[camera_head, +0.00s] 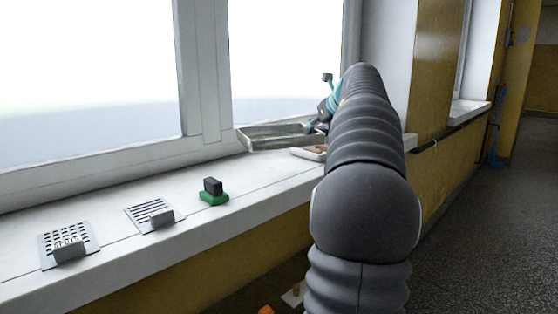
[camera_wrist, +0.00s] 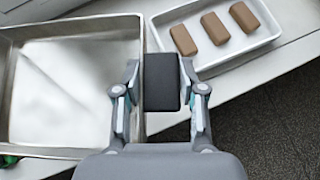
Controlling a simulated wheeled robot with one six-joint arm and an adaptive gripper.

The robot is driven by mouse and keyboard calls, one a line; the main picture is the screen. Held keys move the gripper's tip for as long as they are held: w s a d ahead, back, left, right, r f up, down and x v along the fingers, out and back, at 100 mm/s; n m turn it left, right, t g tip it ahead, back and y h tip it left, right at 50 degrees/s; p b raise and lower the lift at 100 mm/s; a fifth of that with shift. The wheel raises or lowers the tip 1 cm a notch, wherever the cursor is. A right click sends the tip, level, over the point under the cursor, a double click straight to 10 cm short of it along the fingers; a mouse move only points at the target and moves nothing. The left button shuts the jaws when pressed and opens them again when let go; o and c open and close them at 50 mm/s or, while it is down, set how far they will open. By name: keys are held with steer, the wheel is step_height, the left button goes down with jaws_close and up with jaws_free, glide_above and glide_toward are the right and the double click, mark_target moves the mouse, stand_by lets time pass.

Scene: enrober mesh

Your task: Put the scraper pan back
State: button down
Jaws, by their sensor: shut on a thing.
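The scraper pan, a shallow metal pan (camera_head: 275,140), appears to be held above the white window sill in the head view. In the wrist view the pan (camera_wrist: 70,90) fills the left side and looks empty. Its black block handle (camera_wrist: 161,82) sits between my fingers. My gripper (camera_wrist: 161,100) is shut on this handle. In the head view my gripper (camera_head: 318,125) is at the pan's right end, partly hidden by my arm.
A white tray (camera_wrist: 222,67) with three brown bars lies right of the pan; its edge (camera_head: 304,153) shows beside my arm. A green-based dark block (camera_head: 213,190), a slotted plate (camera_head: 140,208) and a perforated plate (camera_head: 52,240) lie on the sill (camera_head: 150,255). The window stands behind.

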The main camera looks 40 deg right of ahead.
mark_target(285, 135)
steer(key=w+a+f, duration=0.1)
steer(key=w, duration=0.1)
steer(key=w+a+f, duration=0.1)
steer(key=w+f, duration=0.1)
steer(key=w+a+f+b, duration=0.1)
steer(key=w+a, duration=0.1)
steer(key=shift+w+f, duration=0.1)
steer(key=shift+f, duration=0.15)
steer(key=shift+d+f+b, duration=0.1)
steer(key=shift+f+b, duration=0.5)
steer(key=shift+f, duration=1.4)
steer(key=c, duration=0.7)
jaws_free()
steer(key=shift+f, duration=0.1)
